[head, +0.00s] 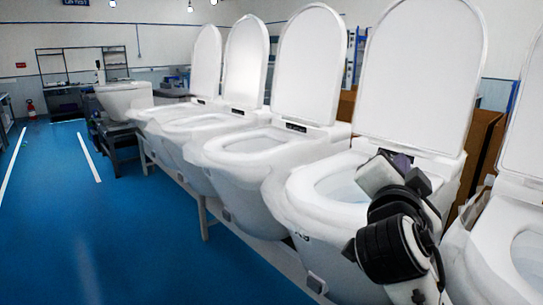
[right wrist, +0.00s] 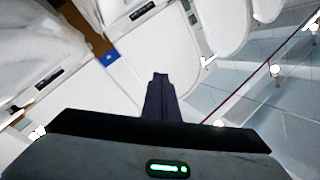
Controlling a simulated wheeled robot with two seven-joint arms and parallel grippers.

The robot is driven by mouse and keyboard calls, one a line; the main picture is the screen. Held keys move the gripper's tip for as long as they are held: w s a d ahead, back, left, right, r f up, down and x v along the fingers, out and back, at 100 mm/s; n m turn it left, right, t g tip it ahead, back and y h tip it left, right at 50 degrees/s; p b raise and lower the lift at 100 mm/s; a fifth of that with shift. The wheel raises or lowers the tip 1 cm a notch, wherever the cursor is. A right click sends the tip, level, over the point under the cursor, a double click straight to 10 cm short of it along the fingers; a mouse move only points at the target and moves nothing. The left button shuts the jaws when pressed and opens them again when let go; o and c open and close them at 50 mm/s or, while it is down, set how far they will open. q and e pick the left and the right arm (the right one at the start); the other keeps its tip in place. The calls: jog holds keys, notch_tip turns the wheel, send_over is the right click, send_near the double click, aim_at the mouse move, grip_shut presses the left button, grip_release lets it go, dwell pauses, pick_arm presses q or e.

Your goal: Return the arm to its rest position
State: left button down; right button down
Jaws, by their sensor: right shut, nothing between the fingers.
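My right arm reaches in from the lower right of the head view. Its gripper (head: 398,162) is over the bowl of the nearest full toilet (head: 310,200), in front of that toilet's raised lid (head: 420,75). The fingers are mostly hidden behind the wrist there. In the right wrist view the dark fingers (right wrist: 158,95) are together with nothing between them, against a white lid. Whether the gripper touches the toilet cannot be told. My left gripper is in neither view.
Several white toilets with raised lids stand in a row on a low frame (head: 204,222). Another toilet (head: 500,245) is partly cut off at the right edge. Cardboard boxes (head: 478,140) stand behind the row. The blue floor (head: 110,230) at the left is clear.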

jog(key=s+a+f+n+g+y, duration=0.15)
jog(key=f+n, duration=0.25)
jog(key=f, duration=0.7)
jog(key=s+a+f+n+g+y, duration=0.1)
jog(key=s+a+f+n+y, duration=0.15)
jog(key=f, duration=0.85)
jog(key=s+a+f+n+g+y, duration=0.1)
jog(key=f+n+y, duration=0.25)
jog(key=f, duration=0.65)
jog(key=s+a+f+n+g+y, duration=0.1)
jog(key=s+f+n+g+y, duration=0.2)
jog(key=s+f, duration=1.9)
jog(key=s+n+g, duration=0.1)
jog(key=s+n, duration=0.1)
jog(key=shift+s+a+n, duration=0.25)
jog(key=shift+s+n, duration=0.05)
jog(key=shift+s, duration=0.05)
jog(key=shift+f, duration=0.1)
